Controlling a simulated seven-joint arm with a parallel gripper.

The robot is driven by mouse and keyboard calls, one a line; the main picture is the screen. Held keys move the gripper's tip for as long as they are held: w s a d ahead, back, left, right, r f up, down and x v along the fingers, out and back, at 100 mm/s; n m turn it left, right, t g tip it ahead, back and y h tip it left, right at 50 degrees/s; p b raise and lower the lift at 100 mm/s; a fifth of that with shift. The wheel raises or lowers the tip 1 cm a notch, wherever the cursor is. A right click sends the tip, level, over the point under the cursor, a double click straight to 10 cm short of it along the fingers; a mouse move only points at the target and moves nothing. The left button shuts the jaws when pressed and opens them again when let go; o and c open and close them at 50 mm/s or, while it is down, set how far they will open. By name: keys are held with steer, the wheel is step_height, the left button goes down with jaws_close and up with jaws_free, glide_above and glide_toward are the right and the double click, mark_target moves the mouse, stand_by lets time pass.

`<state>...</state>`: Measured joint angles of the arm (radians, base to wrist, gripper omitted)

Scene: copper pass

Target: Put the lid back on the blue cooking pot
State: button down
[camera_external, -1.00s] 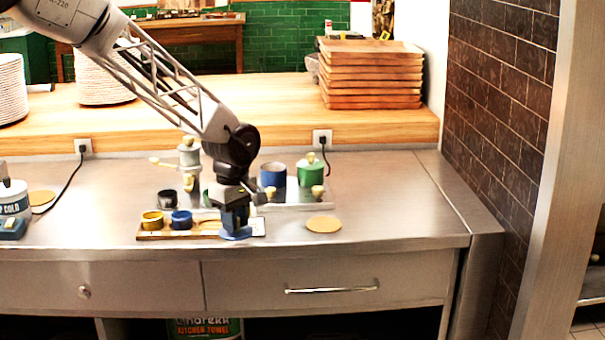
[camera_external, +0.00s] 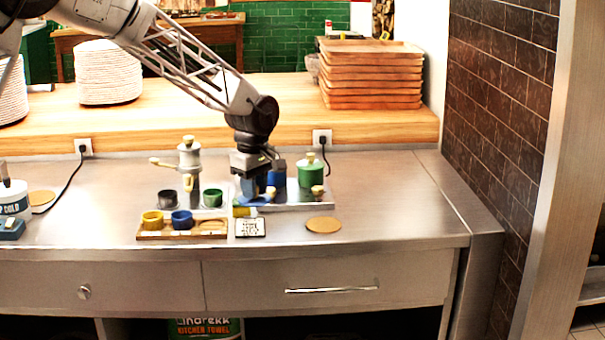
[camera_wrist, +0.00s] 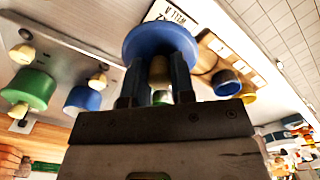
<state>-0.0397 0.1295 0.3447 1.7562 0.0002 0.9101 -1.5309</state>
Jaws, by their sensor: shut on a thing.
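My gripper (camera_external: 250,192) is shut on the cream knob (camera_wrist: 158,70) of the blue lid (camera_wrist: 160,40). The lid also shows below the fingers in the external view (camera_external: 257,201), held above the counter. The blue cooking pot (camera_external: 278,179) stands just behind and to the right of my gripper, which hides part of it. In the wrist view the blue pot (camera_wrist: 82,100) is left of the lid and apart from it. Its top is not covered by the held lid.
A green pot (camera_external: 311,175) with its lid on stands right of the blue pot. A grey lidded pot (camera_external: 189,158) and small cups stand left. A wooden tray (camera_external: 208,229), a card (camera_external: 250,229) and a tan disc (camera_external: 323,225) lie in front. The right counter is clear.

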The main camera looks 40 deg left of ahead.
steer(key=w+a+r, duration=0.3)
steer(key=w+a, duration=0.3)
steer(key=w, duration=0.4)
steer(key=w+a+r, duration=0.3)
steer(key=w+a, duration=0.3)
steer(key=w, duration=0.4)
steer(key=shift+a, duration=0.3)
steer(key=shift+f, duration=0.2)
steer(key=shift+f, duration=3)
steer(key=shift+f, duration=0.2)
steer(key=shift+c, duration=2)
jaws_free()
steer(key=shift+r, duration=0.15)
